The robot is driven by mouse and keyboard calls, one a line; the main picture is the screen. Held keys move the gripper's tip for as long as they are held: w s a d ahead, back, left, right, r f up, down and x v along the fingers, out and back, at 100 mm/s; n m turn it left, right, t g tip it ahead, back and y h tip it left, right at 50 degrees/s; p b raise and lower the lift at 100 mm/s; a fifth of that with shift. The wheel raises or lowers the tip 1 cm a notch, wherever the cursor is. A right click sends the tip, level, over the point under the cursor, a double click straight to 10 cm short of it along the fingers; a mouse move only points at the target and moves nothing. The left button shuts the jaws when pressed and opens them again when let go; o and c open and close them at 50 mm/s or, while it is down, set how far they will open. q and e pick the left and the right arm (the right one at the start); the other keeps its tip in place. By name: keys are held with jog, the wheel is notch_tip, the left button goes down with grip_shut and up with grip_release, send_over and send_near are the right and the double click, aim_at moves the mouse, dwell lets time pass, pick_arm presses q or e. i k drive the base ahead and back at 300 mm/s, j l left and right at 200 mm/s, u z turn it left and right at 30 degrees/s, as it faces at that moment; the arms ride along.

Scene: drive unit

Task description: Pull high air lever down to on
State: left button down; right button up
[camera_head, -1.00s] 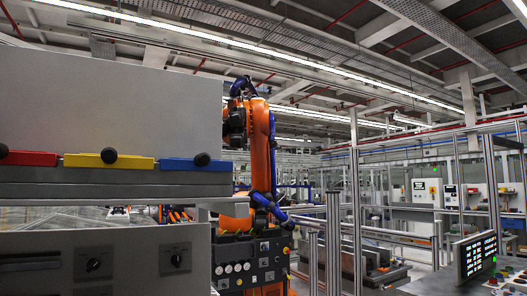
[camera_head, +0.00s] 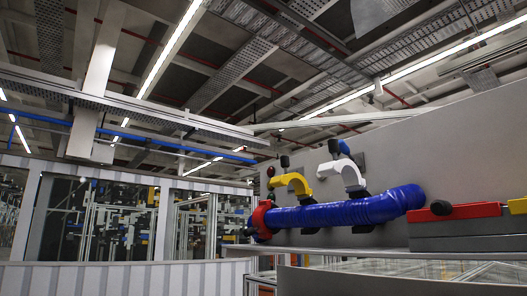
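The grey drive unit panel (camera_head: 440,150) is on the right side of the head view. A thick blue pipe (camera_head: 340,212) with a red ring (camera_head: 261,221) at its left end runs along its front. Above the pipe are a curved yellow piece (camera_head: 292,183) and a curved white piece (camera_head: 342,175), with small dark, red and blue knobs or handles near their tops. At the right edge are a red bar (camera_head: 470,211) with a black knob (camera_head: 441,207) and part of a yellow bar (camera_head: 517,205). I cannot tell which is the high air lever. Neither gripper is in view.
A grey ledge (camera_head: 470,244) runs below the bars. A low light ribbed wall (camera_head: 120,277) stands at the lower left, with framed openings and machinery behind it. A ceiling with beams and lights fills the top.

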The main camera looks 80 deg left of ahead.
aim_at(344, 148)
jog(key=u, duration=2.6)
